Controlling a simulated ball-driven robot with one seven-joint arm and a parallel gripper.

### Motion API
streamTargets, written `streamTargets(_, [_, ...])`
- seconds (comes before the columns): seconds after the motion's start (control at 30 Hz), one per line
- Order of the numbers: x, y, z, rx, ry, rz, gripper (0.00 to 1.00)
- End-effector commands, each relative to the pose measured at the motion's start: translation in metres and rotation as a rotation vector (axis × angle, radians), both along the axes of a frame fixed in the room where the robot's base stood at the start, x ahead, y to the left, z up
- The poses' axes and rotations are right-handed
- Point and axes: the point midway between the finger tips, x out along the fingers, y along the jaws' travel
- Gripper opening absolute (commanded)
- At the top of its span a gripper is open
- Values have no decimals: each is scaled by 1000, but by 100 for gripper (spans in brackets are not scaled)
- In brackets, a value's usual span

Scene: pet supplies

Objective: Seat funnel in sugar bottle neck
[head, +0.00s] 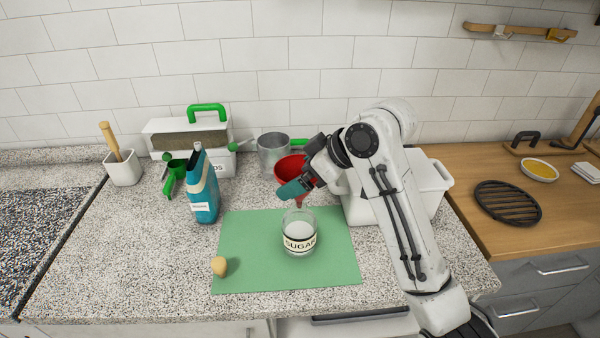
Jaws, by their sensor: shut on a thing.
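The sugar bottle (299,240) is a short clear glass vessel with a "SUGAR" label and white contents. It stands upright on the green mat (245,262). The red funnel (289,172) is above and slightly behind the bottle, with its wide mouth up. My gripper (294,189) is shut on the funnel, and its teal-tipped fingers cover part of it. The funnel's lower end shows just above the bottle's rim. I cannot tell from this view whether it touches the rim or is inside it.
A teal bottle (204,194) stands left of the mat, near green scoops (172,175). A metal pot (272,152) and white bin (430,185) stand behind. A small tan object (219,266) lies on the mat's left edge. The front counter is clear.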

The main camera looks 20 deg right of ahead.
Motion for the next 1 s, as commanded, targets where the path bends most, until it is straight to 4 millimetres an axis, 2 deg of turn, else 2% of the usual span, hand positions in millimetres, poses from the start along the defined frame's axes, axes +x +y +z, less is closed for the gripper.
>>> streamTargets(0.5, [0, 0, -13, 1, 0, -1, 67])
streamTargets(0.8, [0, 0, -12, 0, 2, 0, 67])
streamTargets(0.83, [0, 0, -12, 0, 2, 0, 99])
streamTargets(1.0, [0, 0, -12, 0, 2, 0, 100])
